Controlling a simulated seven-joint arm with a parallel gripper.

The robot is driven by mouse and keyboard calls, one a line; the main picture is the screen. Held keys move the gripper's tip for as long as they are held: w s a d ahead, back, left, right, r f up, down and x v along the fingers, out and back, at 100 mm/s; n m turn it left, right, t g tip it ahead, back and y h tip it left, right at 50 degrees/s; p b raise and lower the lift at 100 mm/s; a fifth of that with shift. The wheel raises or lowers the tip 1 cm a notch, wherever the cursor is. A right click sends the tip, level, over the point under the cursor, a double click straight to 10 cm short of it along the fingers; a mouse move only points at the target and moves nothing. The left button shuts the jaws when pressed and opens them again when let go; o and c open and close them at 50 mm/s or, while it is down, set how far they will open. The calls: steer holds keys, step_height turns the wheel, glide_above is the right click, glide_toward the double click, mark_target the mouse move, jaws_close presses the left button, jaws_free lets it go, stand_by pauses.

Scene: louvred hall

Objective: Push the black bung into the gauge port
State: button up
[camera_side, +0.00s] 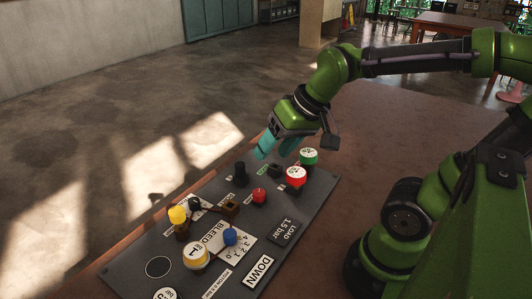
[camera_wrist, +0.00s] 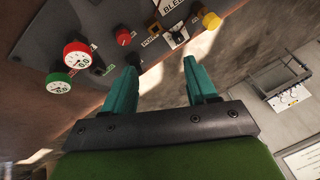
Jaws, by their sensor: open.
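A small black piece, which looks like the black bung (camera_side: 194,203), sits on the grey panel beside a yellow knob; a thin dark cord seems to run from it. It also shows in the wrist view (camera_wrist: 178,36). A brownish square fitting with a dark opening, probably the gauge port (camera_side: 230,207), stands to its right; it shows in the wrist view too (camera_wrist: 153,27). The port's inside is too small to read. My gripper (camera_side: 264,148) is open, with teal fingers apart and nothing between them (camera_wrist: 163,73). It hangs above the panel's far edge, clear of both.
A taller black stub (camera_side: 240,175) and a dark block (camera_side: 275,171) stand near my fingers. A red gauge (camera_side: 296,177), a green gauge (camera_side: 309,157) and a red button (camera_side: 259,195) are close by. A blue knob (camera_side: 230,237) is nearer. The brown tabletop is clear rightward.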

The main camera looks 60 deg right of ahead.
mark_target(241, 169)
steer(key=w+a+f+m+t, duration=0.2)
steer(key=w+a+f+t, duration=0.3)
steer(key=w, duration=0.4)
steer(key=w+d+f+h, duration=0.1)
steer(key=f, duration=0.1)
steer(key=d+f+h, duration=0.2)
steer(key=f, duration=0.1)
steer(key=w+d+f+m+h, duration=0.1)
steer(key=d+f, duration=0.1)
steer(key=shift+w+f+h, duration=0.3)
steer(key=shift+w, duration=0.05)
steer(key=d+f+h, duration=0.1)
steer(key=d+h, duration=0.1)
steer(key=s+d+f+h, duration=0.1)
steer(key=shift+d+f+h, duration=0.35)
steer(key=shift+d+h, duration=0.05)
steer(key=shift+s+d+h, duration=0.1)
steer(key=shift+d+h, duration=0.3)
steer(key=shift+h, duration=0.1)
steer(key=shift+d+f, duration=0.1)
steer(key=shift+d, duration=0.05)
steer(key=shift+x, duration=4.85)
steer(key=shift+c, duration=0.3)
